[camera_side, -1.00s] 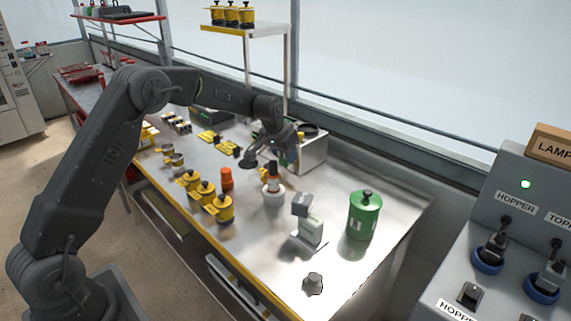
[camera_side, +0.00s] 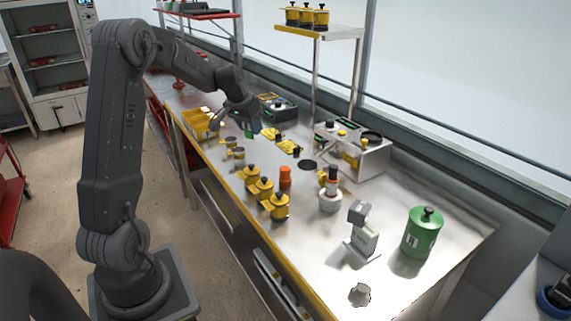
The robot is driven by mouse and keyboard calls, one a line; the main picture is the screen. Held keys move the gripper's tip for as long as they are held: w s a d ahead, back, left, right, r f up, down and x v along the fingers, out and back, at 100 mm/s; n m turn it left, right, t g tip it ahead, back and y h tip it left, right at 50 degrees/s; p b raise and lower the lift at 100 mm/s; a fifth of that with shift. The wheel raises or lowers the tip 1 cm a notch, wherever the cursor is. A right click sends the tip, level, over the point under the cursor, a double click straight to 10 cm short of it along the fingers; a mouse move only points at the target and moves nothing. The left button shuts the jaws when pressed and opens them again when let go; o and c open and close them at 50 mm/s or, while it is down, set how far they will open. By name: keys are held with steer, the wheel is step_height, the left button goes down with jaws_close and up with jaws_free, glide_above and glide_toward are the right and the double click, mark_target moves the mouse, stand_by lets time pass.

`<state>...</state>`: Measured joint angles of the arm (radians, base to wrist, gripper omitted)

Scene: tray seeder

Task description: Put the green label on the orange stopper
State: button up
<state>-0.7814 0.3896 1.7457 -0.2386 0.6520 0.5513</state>
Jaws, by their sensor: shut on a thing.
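My gripper (camera_side: 248,122) is above the left part of the bench, shut on a small green piece that looks like the green label (camera_side: 250,132). The fingers partly hide it. A plain orange cylinder (camera_side: 285,177), which looks like the orange stopper, stands upright on the bench, right of and nearer than my gripper. A white and dark bottle with an orange-red band (camera_side: 332,182) stands right of it on a pale round base. My gripper is apart from both.
Several yellow pots (camera_side: 265,190) stand close in front of the orange cylinder. A grey stand (camera_side: 362,235) and a green canister (camera_side: 422,233) are at the right. A metal box (camera_side: 365,160) is behind. A yellow bin (camera_side: 200,122) is at the left.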

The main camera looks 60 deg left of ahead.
steer(key=w+d+f, duration=0.2)
steer(key=w, duration=0.1)
steer(key=w+d+f, duration=0.1)
steer(key=w+f, duration=0.1)
steer(key=w, duration=0.1)
steer(key=w+d+f, duration=0.2)
steer(key=w, duration=0.1)
steer(key=shift+d+f, duration=0.15)
steer(key=shift+d, duration=0.2)
steer(key=shift+f, duration=2.1)
steer(key=shift+f, duration=0.1)
steer(key=o, duration=0.9)
